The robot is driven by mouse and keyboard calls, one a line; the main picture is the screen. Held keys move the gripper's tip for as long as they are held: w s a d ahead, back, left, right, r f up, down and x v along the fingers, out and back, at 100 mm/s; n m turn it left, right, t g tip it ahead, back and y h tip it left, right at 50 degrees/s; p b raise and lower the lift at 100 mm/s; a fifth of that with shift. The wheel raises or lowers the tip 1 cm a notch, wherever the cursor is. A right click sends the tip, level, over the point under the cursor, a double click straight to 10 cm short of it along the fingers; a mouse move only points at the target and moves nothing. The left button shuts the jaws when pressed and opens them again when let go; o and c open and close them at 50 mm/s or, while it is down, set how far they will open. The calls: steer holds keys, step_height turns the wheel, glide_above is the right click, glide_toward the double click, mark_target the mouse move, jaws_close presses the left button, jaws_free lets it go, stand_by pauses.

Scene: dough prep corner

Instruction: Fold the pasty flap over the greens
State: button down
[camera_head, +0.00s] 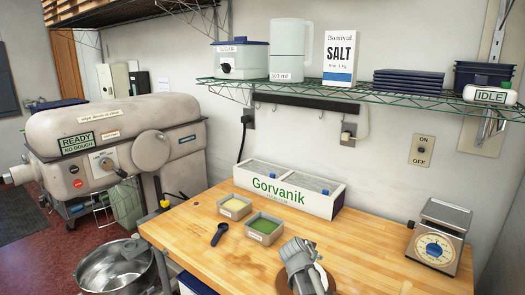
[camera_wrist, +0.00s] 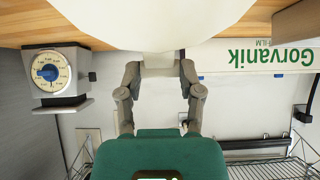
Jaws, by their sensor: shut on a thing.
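The pale pasty dough (camera_wrist: 155,20) fills the top middle of the wrist view. In the head view only a small pale part (camera_head: 322,274) shows beside my gripper (camera_head: 308,280), over a round brown board (camera_head: 285,283) at the table's front. My gripper (camera_wrist: 160,68) is shut on the near edge of the dough, with a pale bit of the flap between its fingertips. My gripper hides most of the pasty in the head view. No greens show on the pasty; a small tub with green contents (camera_head: 264,228) stands behind it.
A scale (camera_head: 438,233) stands at the right. The wooden table (camera_head: 370,240) is clear between. A wire shelf (camera_head: 350,88) hangs above.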

steer(key=shift+s, duration=0.1)
steer(key=shift+s+a+r+t+h+b, duration=0.1)
steer(key=shift+s+a+t+h+b, duration=0.35)
steer(key=shift+t+b, duration=0.4)
steer(key=shift+s+a+r+t+h+b, duration=0.25)
steer(key=shift+h+b, duration=0.1)
steer(key=shift+b, duration=0.15)
steer(key=shift+s+a+t+h+b, duration=0.3)
steer(key=shift+s+t+h+b, duration=0.25)
steer(key=shift+b, duration=0.65)
steer(key=shift+c, duration=1.2)
jaws_free()
steer(key=shift+r, duration=0.25)
